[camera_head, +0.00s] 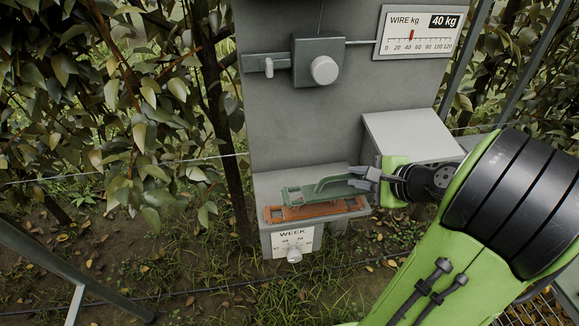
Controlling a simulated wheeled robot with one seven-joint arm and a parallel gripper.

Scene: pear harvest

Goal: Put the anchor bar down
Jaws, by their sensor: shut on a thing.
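My gripper (366,178) is shut on the end of a green bar with a raised handle (322,189), which I take to be the anchor bar. The bar lies roughly level, pointing left from the gripper. It sits over an orange-brown slotted piece (283,213) on the grey ledge (265,231) at the foot of the panel. The bar hides part of this piece. I cannot tell whether the bar touches it or hangs just above. The fingertips are small and partly hidden by the bar.
A grey panel (300,120) rises behind the ledge, with a knob (324,70) and a wire gauge (420,32) marked 40 kg. A pale box (410,130) stands to the right. Leafy branches (110,110) fill the left.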

